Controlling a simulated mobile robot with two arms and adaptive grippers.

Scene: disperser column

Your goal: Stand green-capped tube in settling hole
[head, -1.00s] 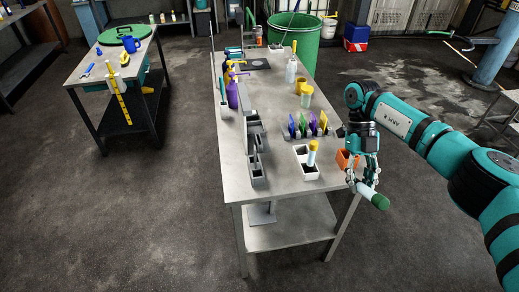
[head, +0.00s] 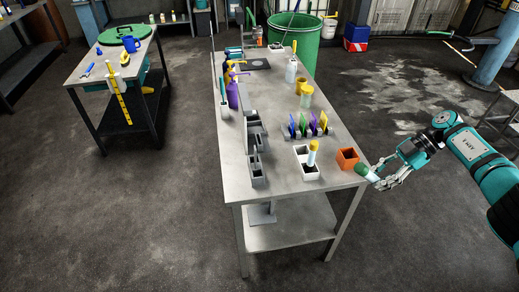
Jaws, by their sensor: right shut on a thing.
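The green-capped tube (head: 362,169) is held in my right gripper (head: 376,179), just off the right edge of the table. It lies tilted, with its green end pointing up and left towards the orange box. The gripper's fingers are shut around its pale part, which they partly hide. A white block (head: 318,188) with dark openings stands near the table's front right corner, and a yellow-capped tube (head: 312,154) stands upright in it. I cannot tell which opening is the settling hole. My left gripper is not in view.
An open orange box (head: 347,159) stands between the white block and the tube. A rack of coloured plates (head: 308,128) stands behind. Grey bins (head: 256,165) and a purple spray bottle (head: 232,95) line the left edge. The table's front centre (head: 275,180) is clear.

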